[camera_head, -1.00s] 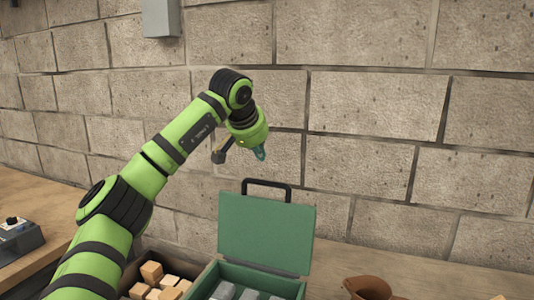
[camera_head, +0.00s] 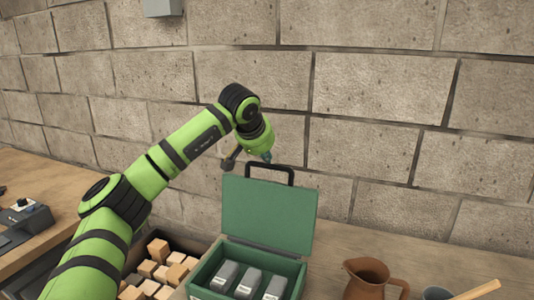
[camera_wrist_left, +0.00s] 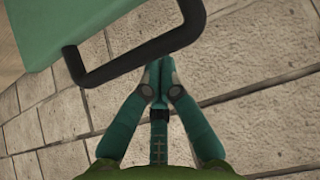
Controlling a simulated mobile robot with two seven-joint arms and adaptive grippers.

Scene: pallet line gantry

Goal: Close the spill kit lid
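The green spill kit (camera_head: 297,282) stands on the table with its lid (camera_head: 268,214) raised upright at the back. The black handle (camera_head: 291,172) is on the lid's upper edge. In the left wrist view the lid (camera_wrist_left: 60,22) and handle (camera_wrist_left: 137,62) fill the upper left. My left gripper (camera_head: 267,157) is at the top of the handle, on its wall side. Its teal fingertips (camera_wrist_left: 159,66) are together with nothing seen between them, beside the handle; I cannot tell whether they touch it. My right gripper is out of view.
Several grey pieces (camera_head: 248,282) lie in the kit. A bin of wooden blocks (camera_head: 158,250) stands to its left, and a brown jug (camera_head: 368,279) to its right. A block wall (camera_head: 400,100) rises close behind. A control box (camera_head: 25,216) sits at far left.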

